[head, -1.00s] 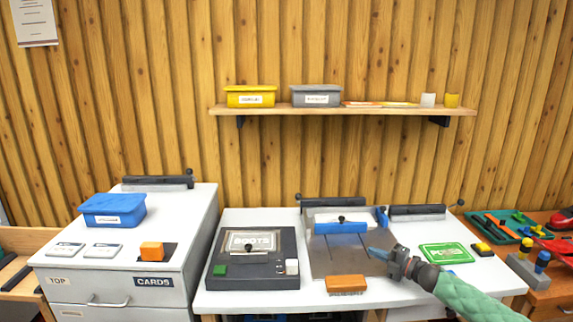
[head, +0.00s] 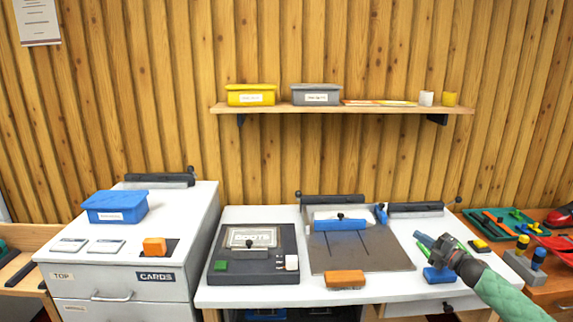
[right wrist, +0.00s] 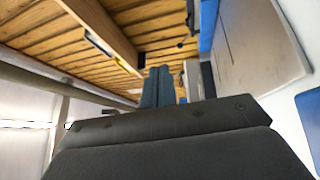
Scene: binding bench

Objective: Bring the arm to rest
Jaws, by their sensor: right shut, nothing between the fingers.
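My right gripper (head: 424,240) is over the right part of the white bench, to the right of the grey plate (head: 345,256). Its fingers are together with nothing between them, and they also show shut in the right wrist view (right wrist: 158,88). My gripper covers most of a green card, with a green edge (head: 423,248) still visible. A blue block (head: 440,275) is just below the gripper in the picture. My left gripper is not in view.
A blue bar (head: 340,225) lies across the plate's back, and an orange block (head: 345,279) is at its front. A dark press (head: 253,280) stands to the left. A green tray (head: 490,217) with tools is at the right. The space above the bench is clear below the shelf (head: 350,108).

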